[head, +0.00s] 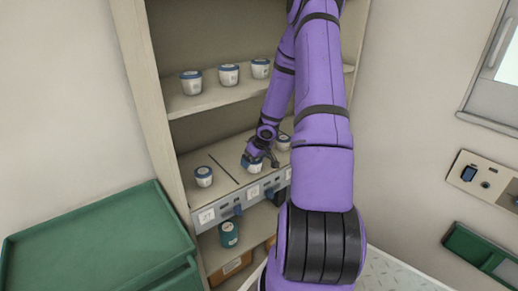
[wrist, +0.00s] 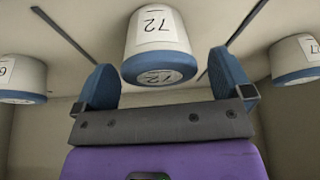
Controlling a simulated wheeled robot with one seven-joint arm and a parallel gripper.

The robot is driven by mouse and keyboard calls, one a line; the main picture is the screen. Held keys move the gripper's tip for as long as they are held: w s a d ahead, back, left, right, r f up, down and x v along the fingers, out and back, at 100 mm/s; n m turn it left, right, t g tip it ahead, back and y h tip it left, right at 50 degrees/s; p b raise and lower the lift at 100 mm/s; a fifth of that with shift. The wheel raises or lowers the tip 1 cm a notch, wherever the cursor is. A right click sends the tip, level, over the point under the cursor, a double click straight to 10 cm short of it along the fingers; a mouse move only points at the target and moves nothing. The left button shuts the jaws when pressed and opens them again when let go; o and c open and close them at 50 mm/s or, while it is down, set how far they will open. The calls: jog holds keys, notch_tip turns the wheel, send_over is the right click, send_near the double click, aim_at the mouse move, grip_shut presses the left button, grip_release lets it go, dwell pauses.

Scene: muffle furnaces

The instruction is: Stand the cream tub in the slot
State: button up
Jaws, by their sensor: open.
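A cream tub with a blue lid and the number 72 (wrist: 157,35) stands upright on the middle shelf. It also shows in the head view (head: 250,167), partly covered by my gripper. My gripper (head: 262,158) is at this tub; in the wrist view its two blue fingers (wrist: 165,82) are apart, one on each side of the tub, with gaps between. The tub stands in a slot between two thin dark divider lines, the left one (wrist: 66,33) and the right one (wrist: 245,25). I cannot tell whether either finger touches it.
Similar tubs stand in the neighbouring slots, one at left (head: 203,176) and one at right (head: 283,142). Several more stand on the upper shelf (head: 205,104). A teal tub (head: 229,234) is on the lower shelf.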

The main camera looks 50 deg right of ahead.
jog(key=shift+s+r, duration=0.1)
jog(key=shift+s, duration=0.05)
jog(key=v, duration=1.1)
jog(key=shift+r, duration=0.35)
jog(key=shift+d, duration=0.1)
